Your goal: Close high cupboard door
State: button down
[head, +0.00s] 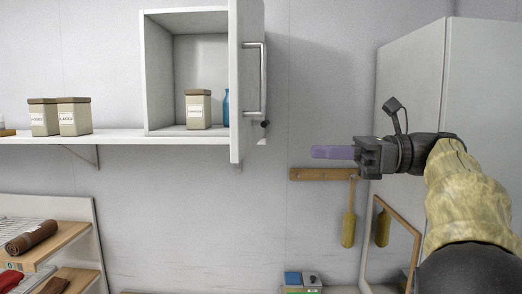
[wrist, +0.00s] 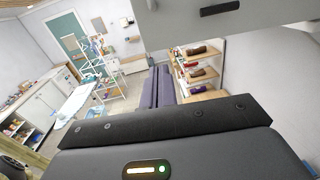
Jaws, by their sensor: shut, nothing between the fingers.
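The high cupboard (head: 187,15) is a white box on a wall shelf in the head view. Its white door (head: 240,85) stands open, swung out toward me on the right side. A grey bar handle (head: 262,80) is on the door's right-hand face. My gripper (head: 322,152) is shut and empty, with purple fingers pointing left. In the picture it is to the right of the door's lower part, with a gap between them. The fingers are hidden in the wrist view by the dark gripper body.
Inside the cupboard are a lidded canister (head: 198,110) and a partly hidden blue bottle (head: 226,105). Two canisters (head: 73,117) stand on the shelf (head: 100,137) at left. A tall white cabinet (head: 410,85) is behind my arm. A wooden hook rail (head: 315,174) is below the gripper.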

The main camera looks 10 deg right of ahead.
aim_at(243, 150)
jog(key=p+x, duration=0.2)
jog(key=x, duration=1)
